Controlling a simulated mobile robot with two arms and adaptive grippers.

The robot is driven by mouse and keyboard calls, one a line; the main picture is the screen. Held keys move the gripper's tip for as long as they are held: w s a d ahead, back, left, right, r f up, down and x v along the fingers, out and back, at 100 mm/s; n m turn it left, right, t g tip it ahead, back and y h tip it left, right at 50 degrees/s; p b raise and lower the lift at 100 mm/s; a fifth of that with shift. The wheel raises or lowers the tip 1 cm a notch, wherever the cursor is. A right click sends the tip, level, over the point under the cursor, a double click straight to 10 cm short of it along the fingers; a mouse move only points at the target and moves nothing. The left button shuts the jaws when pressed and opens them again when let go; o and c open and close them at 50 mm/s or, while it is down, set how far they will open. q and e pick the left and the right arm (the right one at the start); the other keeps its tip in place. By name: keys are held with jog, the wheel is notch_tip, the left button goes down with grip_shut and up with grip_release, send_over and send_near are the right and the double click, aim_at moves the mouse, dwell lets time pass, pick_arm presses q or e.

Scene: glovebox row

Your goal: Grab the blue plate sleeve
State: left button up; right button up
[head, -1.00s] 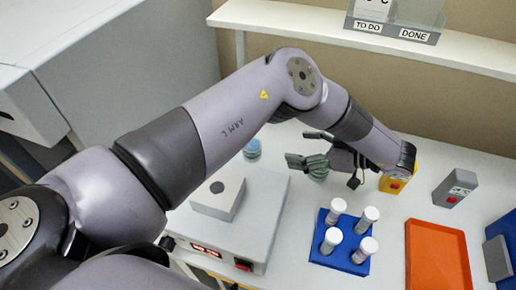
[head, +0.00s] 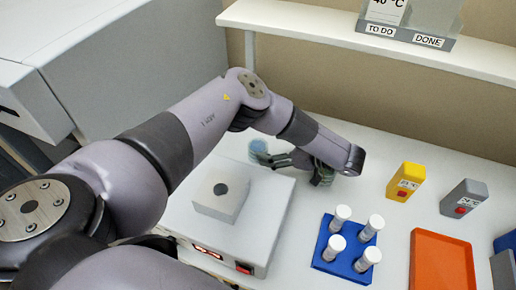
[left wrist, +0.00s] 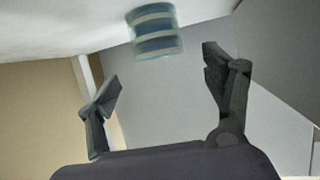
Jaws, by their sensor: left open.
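The blue plate sleeve (head: 258,146) is a small round, blue-banded stack standing on the bench near the back, behind the white instrument. In the left wrist view the sleeve (left wrist: 155,32) shows blue and pale bands, beyond the fingertips and between their two lines. My left gripper (head: 270,158) is close to it on its right side, and a finger partly covers its lower part. In the left wrist view the gripper (left wrist: 160,76) is open and empty, apart from the sleeve. My right gripper is not in view.
The white instrument (head: 265,228) with a grey block (head: 208,203) is in front. A blue tube rack (head: 325,262), yellow timer (head: 405,182), grey timer (head: 463,198) and orange tray (head: 416,262) stand right. A shelf (head: 330,32) runs above.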

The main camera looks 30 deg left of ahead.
aim_at(261, 146)
pick_arm(q)
jog(key=x, duration=0.5)
jog(key=shift+a+f, duration=0.25)
jog(key=shift+d, duration=0.1)
jog(key=shift+c, duration=0.6)
jog(key=c, duration=1.2)
